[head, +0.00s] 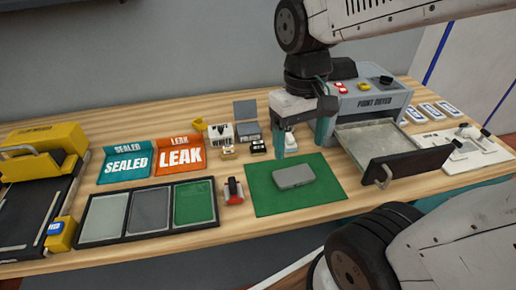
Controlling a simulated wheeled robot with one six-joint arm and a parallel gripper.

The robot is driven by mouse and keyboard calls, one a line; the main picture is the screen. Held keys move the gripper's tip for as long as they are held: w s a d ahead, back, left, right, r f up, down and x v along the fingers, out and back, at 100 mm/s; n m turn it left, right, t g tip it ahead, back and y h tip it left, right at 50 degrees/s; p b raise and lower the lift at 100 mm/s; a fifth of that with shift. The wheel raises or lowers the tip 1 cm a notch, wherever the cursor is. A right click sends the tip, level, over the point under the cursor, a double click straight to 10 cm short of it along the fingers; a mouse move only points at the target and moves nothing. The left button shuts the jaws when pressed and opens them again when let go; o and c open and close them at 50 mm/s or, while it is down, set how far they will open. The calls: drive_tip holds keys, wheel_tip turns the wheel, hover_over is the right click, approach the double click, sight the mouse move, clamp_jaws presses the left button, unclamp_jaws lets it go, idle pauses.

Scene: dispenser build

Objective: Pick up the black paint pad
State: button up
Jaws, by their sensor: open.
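A small black block with a pale top (258,146) lies on the wooden table in front of an open grey box; it may be the black paint pad, but its label is too small to read. My gripper (301,149) is open, fingers pointing down, right of this block and over the far part of the green mat (262,203). A small white piece (290,141) shows between the fingers; I cannot tell what it is. A grey rounded case (294,176) lies on the mat, in front of my gripper and apart from it.
A box marked WHITE (221,135) and the open grey box (246,118) stand left of my gripper. The paint dryer (370,100) with its open drawer (408,160) is right. A three-part tray (130,236) and a red-and-black tool (233,191) lie left of the mat.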

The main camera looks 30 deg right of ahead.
drive_tip(key=w+d+f+m, duration=0.1)
drive_tip(key=w+d+f, duration=0.1)
drive_tip(key=w+f, duration=0.6)
drive_tip(key=w+d+f+m, duration=0.1)
drive_tip(key=w+d+f, duration=0.1)
drive_tip(key=w+f, duration=0.65)
drive_tip(key=r+t, duration=0.1)
drive_tip(key=r, duration=0.1)
hover_over(258, 142)
drive_tip(key=shift+s+d+f+m, duration=0.2)
drive_tip(key=shift+s+f+m, duration=0.1)
drive_tip(key=shift+s, duration=0.1)
drive_tip(key=f, duration=0.7)
drive_tip(key=shift+w+a+f, duration=0.25)
drive_tip(key=shift+w, duration=0.05)
drive_tip(key=c, duration=1)
